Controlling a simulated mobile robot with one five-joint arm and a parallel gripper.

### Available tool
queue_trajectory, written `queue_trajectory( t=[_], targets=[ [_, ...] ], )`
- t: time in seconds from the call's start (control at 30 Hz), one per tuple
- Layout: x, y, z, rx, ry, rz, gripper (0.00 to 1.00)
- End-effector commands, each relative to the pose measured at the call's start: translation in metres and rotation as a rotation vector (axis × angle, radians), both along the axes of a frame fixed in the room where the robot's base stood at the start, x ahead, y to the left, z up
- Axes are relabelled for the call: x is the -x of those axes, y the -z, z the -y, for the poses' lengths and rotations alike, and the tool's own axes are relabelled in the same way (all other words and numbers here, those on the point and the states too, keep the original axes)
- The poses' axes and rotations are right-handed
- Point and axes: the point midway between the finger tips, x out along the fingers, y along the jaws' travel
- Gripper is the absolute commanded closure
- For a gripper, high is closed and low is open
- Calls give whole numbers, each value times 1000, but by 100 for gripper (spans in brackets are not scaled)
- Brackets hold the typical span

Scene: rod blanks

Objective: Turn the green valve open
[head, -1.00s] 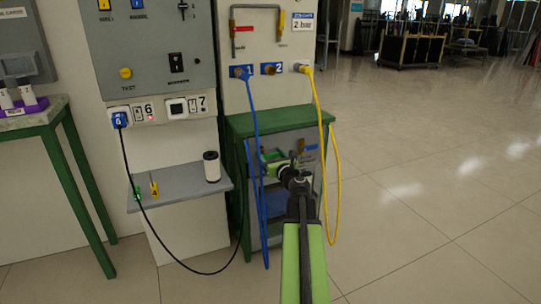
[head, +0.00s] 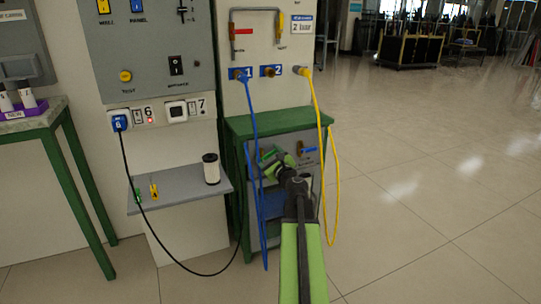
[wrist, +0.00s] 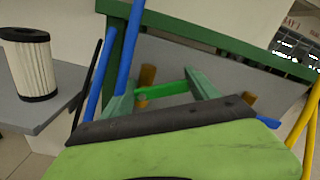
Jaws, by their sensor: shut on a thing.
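The green valve handle (wrist: 166,89) shows in the wrist view as a short bright green lever beside a brass stem (wrist: 147,76). My gripper (wrist: 160,84) has one finger at each end of the lever and is shut on it. In the head view my gripper (head: 268,154) is tilted in front of the grey panel under the green bench, and it mostly hides the green valve there. The handle's exact angle is hard to read.
A valve with a blue handle (head: 309,150) is close on the right. A blue hose (head: 254,125) hangs close to my gripper's left, and a yellow hose (head: 319,110) hangs to the right. A shelf with a white filter cartridge (head: 211,168) stands left. The floor at right is clear.

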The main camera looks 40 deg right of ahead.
Motion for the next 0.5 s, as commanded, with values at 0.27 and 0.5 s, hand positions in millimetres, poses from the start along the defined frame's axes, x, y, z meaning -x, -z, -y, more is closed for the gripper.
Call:
queue_trajectory(
  t=[0.27,0.5],
  targets=[
    [0,-5,-4,242,6,-99,71],
    [-2,-7,-9,452,6,-186,71]
  ],
)
